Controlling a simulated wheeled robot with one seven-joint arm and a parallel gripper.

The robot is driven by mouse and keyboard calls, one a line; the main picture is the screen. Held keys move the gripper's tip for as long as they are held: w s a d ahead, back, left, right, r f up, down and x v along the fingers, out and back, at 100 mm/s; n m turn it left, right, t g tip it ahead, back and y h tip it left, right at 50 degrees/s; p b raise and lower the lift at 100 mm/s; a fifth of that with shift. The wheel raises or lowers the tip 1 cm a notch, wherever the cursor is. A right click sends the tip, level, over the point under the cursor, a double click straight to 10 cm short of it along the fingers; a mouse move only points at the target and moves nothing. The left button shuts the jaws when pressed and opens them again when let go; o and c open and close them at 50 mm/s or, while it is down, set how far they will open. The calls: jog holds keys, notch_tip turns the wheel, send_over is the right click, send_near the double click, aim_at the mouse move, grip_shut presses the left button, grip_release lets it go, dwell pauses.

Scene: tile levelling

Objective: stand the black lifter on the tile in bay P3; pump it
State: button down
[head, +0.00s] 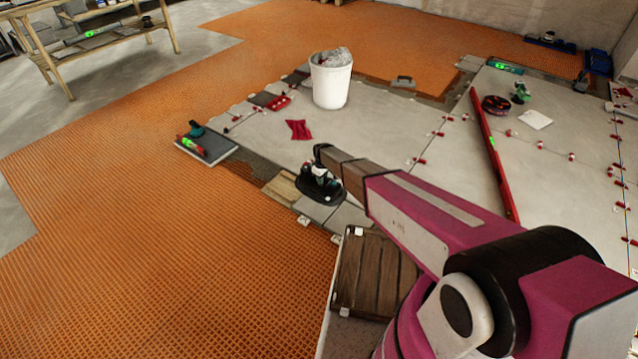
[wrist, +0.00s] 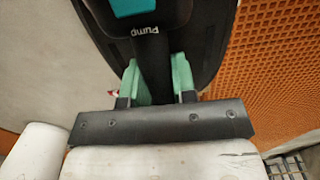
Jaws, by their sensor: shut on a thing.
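The black lifter (head: 320,192) is at the end of my arm near the middle of the head view, over small tiles along the edge of the pale floor. I cannot tell whether its base touches a tile. In the wrist view, the lifter (wrist: 205,45) fills the top, with a teal part and the word "Pump" on its dark handle. My gripper (wrist: 154,80) is shut on that handle, one green finger on each side. A wood-look tile (head: 283,187) and a grey tile (head: 312,208) lie beside and below the lifter. Small white bay tags are too small to read.
A white bucket (head: 331,88) and red cloth (head: 298,130) are on the pale floor behind. A teal-topped tool (head: 196,129) stands on a dark tile (head: 214,149) at left. A long red level (head: 494,155) lies right. Orange matting (head: 130,210) is open at left.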

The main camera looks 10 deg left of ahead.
aim_at(319, 187)
jog(key=shift+s+a+f+n, duration=0.2)
jog(key=shift+a+f, duration=0.15)
jog(key=shift+f, duration=0.3)
jog(key=shift+s+a+f+n, duration=0.15)
jog(key=shift+a+f, duration=0.15)
jog(key=shift+f, duration=3.4)
jog(key=shift+d+f, duration=0.1)
jog(key=shift+f, duration=0.7)
jog(key=c, duration=0.8)
grip_release()
jog(key=shift+c, duration=0.2)
notch_tip(319, 187, up, 11)
jog(key=shift+f, duration=0.1)
